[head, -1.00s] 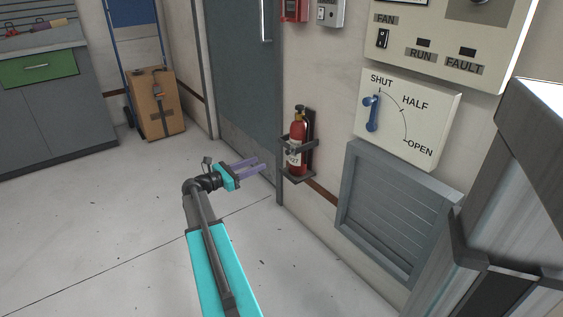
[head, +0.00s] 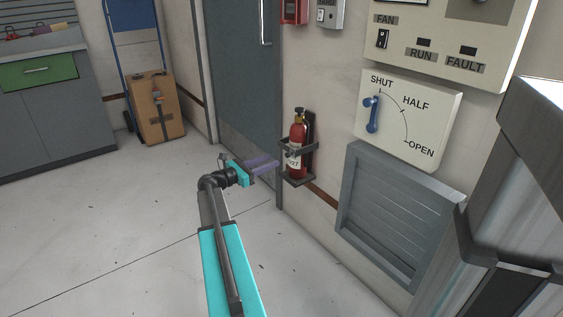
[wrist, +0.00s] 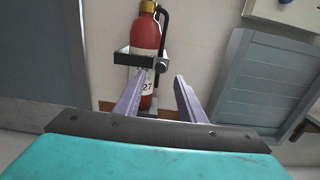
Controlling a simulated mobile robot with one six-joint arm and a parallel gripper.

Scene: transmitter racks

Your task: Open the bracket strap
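A red fire extinguisher (head: 298,131) with a white label stands upright in a dark wall bracket (head: 297,181). The dark bracket strap (head: 300,147) runs across its front and looks closed. In the wrist view the strap (wrist: 132,57) crosses the extinguisher (wrist: 146,32), with a round dark knob (wrist: 162,66) at its right end. My gripper (head: 276,162) is just left of the extinguisher in the head view. In the wrist view my gripper (wrist: 160,77) is open and empty, its purple fingers pointing toward the strap. The left finger hides part of the label. I cannot tell the remaining distance.
A grey louvred vent (head: 395,213) is on the wall right of the bracket, below a SHUT/HALF/OPEN lever panel (head: 408,120). A grey door (head: 240,75) is on the left. A hand truck with a brown box (head: 157,108) stands further back. The floor is clear.

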